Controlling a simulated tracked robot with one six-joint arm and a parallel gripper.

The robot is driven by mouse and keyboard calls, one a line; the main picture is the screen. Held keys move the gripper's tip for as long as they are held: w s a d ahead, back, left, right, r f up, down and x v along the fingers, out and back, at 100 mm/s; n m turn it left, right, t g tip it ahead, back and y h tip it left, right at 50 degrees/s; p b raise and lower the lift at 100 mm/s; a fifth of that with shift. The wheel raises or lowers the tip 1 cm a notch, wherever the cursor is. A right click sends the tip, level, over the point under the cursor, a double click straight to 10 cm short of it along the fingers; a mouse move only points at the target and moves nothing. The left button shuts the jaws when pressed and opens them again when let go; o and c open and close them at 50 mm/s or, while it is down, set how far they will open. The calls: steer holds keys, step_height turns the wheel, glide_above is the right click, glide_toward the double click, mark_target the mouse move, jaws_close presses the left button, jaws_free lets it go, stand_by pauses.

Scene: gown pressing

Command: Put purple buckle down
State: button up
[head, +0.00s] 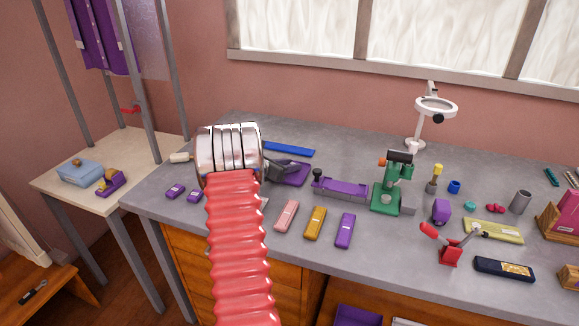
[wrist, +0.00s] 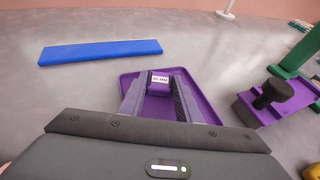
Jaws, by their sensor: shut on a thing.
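The purple buckle (wrist: 160,78), with a white label, is between the fingertips of my gripper (wrist: 160,92) in the wrist view. My gripper is shut on it. Both are over a shallow purple tray (wrist: 128,88); I cannot tell whether the buckle touches the tray floor. In the head view my gripper (head: 285,168) reaches right from behind my red arm, over the purple tray (head: 298,179). The buckle cannot be made out there.
A blue bar (head: 289,149) lies behind the tray. A purple fixture (head: 340,188) and a green press (head: 390,190) stand to its right. Pink (head: 287,215), yellow (head: 315,222) and purple (head: 345,230) blocks lie in front. Two small purple pieces (head: 174,191) lie at left.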

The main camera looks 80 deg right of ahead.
steer(key=o, duration=0.9)
steer(key=shift+a+f, duration=0.1)
steer(key=shift+f, duration=0.25)
steer(key=shift+o, duration=0.6)
steer(key=shift+s+f, duration=0.1)
steer(key=shift+f, duration=0.05)
steer(key=shift+s+r, duration=0.1)
steer(key=shift+r, duration=0.15)
steer(key=shift+w+a+r, duration=0.2)
steer(key=shift+a, duration=0.1)
steer(key=v, duration=1.1)
steer(key=shift+w+r, duration=0.2)
steer(key=shift+r, duration=0.2)
